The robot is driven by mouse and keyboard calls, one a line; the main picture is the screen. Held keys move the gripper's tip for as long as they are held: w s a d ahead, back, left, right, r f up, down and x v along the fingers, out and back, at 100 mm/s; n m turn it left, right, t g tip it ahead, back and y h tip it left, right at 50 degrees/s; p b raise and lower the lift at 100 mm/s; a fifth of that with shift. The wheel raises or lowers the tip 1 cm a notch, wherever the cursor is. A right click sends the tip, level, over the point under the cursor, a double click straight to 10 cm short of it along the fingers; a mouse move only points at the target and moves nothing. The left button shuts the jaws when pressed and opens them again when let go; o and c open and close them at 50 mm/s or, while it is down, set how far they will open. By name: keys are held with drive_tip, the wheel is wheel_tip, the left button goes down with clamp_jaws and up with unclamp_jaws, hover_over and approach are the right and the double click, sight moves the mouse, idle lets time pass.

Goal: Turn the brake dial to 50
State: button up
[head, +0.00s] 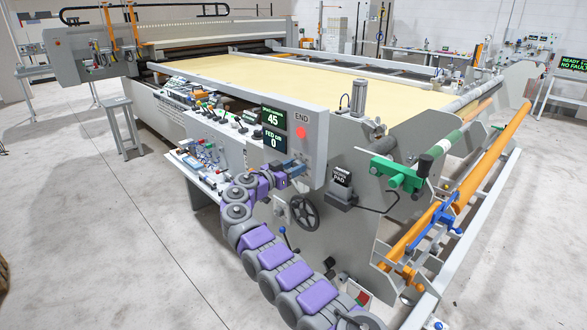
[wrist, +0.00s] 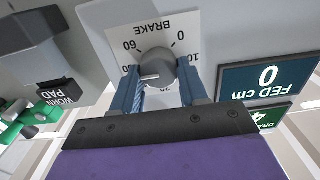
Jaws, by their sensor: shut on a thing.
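The brake dial (wrist: 157,66) is a grey knob on a white scale plate (wrist: 165,25), which shows upside down in the wrist view with 60, 0 and 10 readable. The knob's ridge and pale mark point to the lower left in that view; the numbers on that side are partly hidden by a finger. My gripper (wrist: 161,75) has its two blue fingers closed on either side of the knob. In the head view my gripper (head: 295,168) is at the console's front face, below the displays, and hides the dial. The upper display (head: 272,118) reads 45.
A second display (head: 274,140) reads FED cm 0. A red button (head: 301,133) marked END sits beside the displays. A black handwheel (head: 304,213) is below my gripper, and a block labelled WORN PAD (head: 341,188) is to its right. Open floor (head: 90,230) lies at left.

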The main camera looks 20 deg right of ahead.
drive_tip(key=o, duration=0.8)
drive_tip(key=shift+w+f, duration=0.25)
drive_tip(key=shift+f, duration=0.05)
drive_tip(key=shift+o, duration=1.3)
drive_tip(key=shift+s+d+r, duration=0.1)
drive_tip(key=shift+s+r, duration=0.05)
drive_tip(key=shift+r, duration=0.05)
drive_tip(key=p+v, duration=0.1)
drive_tip(key=v, duration=1.6)
drive_tip(key=shift+a, duration=0.25)
